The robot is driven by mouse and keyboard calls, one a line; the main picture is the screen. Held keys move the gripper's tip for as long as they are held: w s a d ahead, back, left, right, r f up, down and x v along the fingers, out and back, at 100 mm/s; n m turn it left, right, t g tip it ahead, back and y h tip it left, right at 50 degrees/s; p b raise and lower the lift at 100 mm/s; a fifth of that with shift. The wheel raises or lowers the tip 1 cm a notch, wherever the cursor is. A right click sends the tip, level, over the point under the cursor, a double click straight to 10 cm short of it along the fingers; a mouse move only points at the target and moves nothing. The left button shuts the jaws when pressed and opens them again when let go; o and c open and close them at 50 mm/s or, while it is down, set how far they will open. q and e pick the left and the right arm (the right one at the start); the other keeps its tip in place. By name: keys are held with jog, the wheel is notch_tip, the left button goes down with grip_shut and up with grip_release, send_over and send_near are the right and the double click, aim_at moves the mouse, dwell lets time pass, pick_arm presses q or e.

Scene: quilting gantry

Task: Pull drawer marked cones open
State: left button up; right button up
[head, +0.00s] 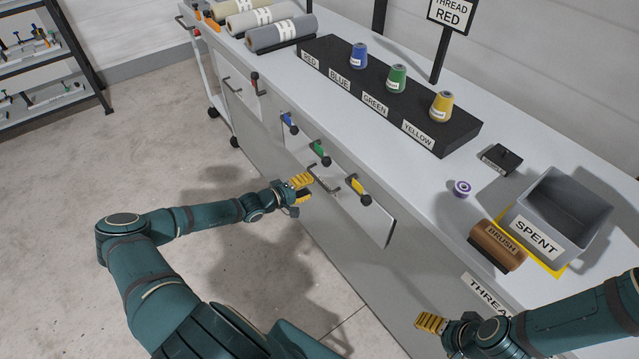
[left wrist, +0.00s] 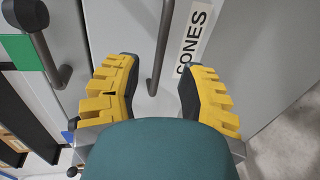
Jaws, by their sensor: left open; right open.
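The drawer marked CONES (left wrist: 229,50) has its label in the left wrist view; its grey front (head: 362,217) also shows in the head view, where the label cannot be read. Its dark bar handle (head: 325,181) shows in the left wrist view (left wrist: 161,45) too, running between the fingers. My left gripper (head: 306,188) is open at the handle, its yellow-padded fingers (left wrist: 158,75) on either side of the bar. Whether either pad touches the bar cannot be told. My right gripper (head: 428,324) is open and empty, low beside the bench front at the lower right.
Blue, green and yellow thread cones stand on a black rack (head: 462,142) on the worktop. A grey SPENT bin (head: 586,204) and a brush (head: 496,246) are at right. The floor (head: 200,140) at left is clear.

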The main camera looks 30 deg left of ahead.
aim_at(319, 181)
pick_arm(q)
jog(key=shift+b+x, duration=0.45)
jog(key=shift+x, duration=2.15)
grip_shut()
